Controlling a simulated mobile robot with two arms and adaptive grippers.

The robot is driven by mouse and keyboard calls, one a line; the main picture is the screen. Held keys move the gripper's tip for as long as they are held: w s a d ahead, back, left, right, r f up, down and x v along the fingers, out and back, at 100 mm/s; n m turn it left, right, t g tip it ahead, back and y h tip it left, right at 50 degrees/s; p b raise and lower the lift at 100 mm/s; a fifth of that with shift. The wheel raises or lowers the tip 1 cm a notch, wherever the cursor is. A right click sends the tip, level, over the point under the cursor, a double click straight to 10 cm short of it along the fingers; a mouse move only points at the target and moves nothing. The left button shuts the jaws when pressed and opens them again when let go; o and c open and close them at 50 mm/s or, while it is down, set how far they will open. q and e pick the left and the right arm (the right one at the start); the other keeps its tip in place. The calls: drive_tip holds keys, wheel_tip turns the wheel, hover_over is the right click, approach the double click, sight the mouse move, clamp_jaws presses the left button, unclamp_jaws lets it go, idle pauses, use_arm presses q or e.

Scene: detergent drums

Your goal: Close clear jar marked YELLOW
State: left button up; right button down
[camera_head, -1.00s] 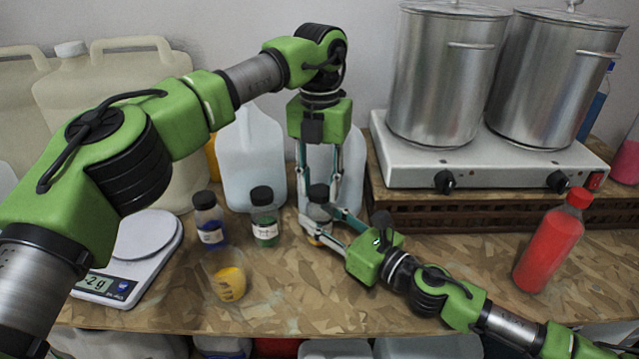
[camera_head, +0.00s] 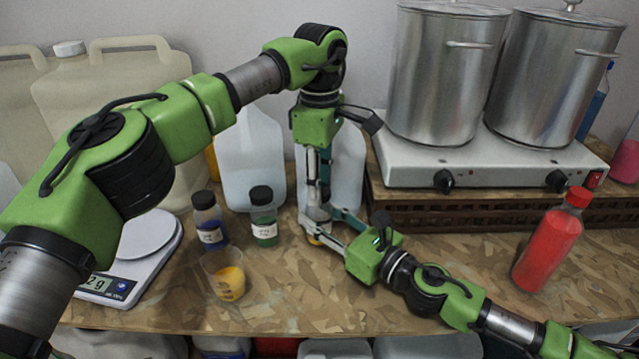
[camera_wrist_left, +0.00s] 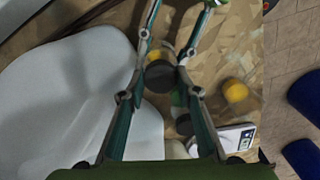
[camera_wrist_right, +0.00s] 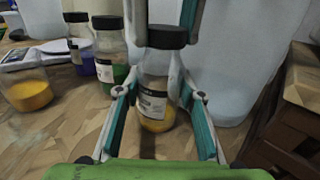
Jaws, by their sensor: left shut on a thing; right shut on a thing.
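The clear jar (camera_wrist_right: 155,85) has a white label and yellow contents at its bottom. It stands upright on the bench, and in the head view the fingers mostly hide it. My right gripper (camera_head: 322,228) is shut on the jar's body from the side. A black lid (camera_wrist_right: 167,37) sits on top of the jar; it also shows from above in the left wrist view (camera_wrist_left: 160,77). My left gripper (camera_head: 315,205) points down and is shut on the lid. The label's text is too small to read.
A green-filled jar (camera_head: 264,229) and a blue-purple jar (camera_head: 211,233), both black-lidded, stand to the left. A beaker with yellow contents (camera_head: 229,284), a scale (camera_head: 143,262) and a red bottle (camera_head: 549,248) stand nearby. White jugs (camera_head: 251,160) stand behind.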

use_arm(q)
drive_tip(key=o, duration=1.2)
drive_tip(key=shift+r, duration=2.3)
drive_tip(key=shift+c, duration=0.2)
